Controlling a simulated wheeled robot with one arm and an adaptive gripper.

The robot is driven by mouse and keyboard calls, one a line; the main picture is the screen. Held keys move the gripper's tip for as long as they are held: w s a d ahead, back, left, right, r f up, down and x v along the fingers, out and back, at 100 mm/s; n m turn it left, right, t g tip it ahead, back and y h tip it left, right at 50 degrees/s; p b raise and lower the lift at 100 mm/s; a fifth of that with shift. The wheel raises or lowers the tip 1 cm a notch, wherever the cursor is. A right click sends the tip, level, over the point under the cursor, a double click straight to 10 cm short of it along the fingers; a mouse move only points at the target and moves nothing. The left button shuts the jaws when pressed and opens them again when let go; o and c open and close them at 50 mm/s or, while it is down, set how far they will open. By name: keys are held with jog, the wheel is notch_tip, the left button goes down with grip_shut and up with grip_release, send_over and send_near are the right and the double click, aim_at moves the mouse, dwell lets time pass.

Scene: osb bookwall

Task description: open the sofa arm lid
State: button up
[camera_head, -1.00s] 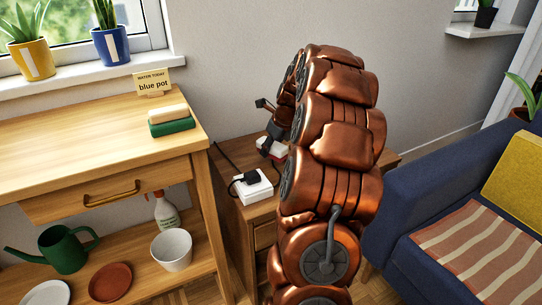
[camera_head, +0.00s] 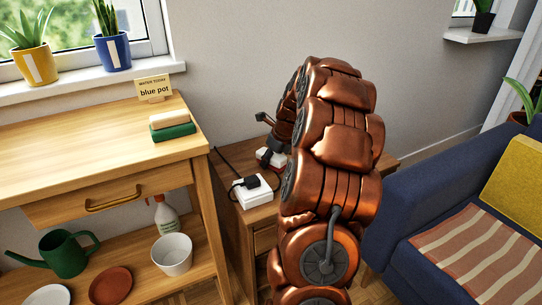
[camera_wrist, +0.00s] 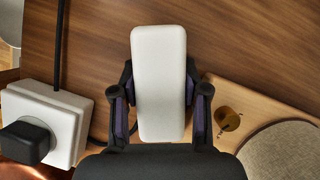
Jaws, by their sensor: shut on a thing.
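The blue sofa (camera_head: 415,195) stands at the right in the head view, with its near arm facing my copper-coloured arm. I cannot make out a separate lid on it. My gripper (camera_wrist: 160,100) is shut on a long white block (camera_wrist: 160,60) in the wrist view, with a dark finger on either side. In the head view my gripper (camera_head: 272,135) is partly hidden by my arm, above the small wooden cabinet (camera_head: 262,215), away from the sofa arm.
A white socket box (camera_head: 252,190) with a black plug sits on the cabinet; it also shows in the wrist view (camera_wrist: 70,125). A light wooden piece (camera_wrist: 250,95) with a brown knob lies right of the fingers. A wooden table (camera_head: 75,150) stands left.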

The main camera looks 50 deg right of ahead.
jog(key=o, duration=0.9)
jog(key=shift+s+a+f, duration=0.1)
jog(key=shift+a+f, duration=0.1)
jog(key=shift+f, duration=0.25)
jog(key=shift+s+a+f, duration=0.1)
jog(key=shift+a+f, duration=0.05)
jog(key=shift+f, duration=0.3)
jog(key=shift+o, duration=0.7)
jog(key=shift+w+f, duration=0.1)
jog(key=shift+f, duration=0.1)
jog(key=shift+d+r, duration=0.35)
jog(key=shift+r, duration=0.1)
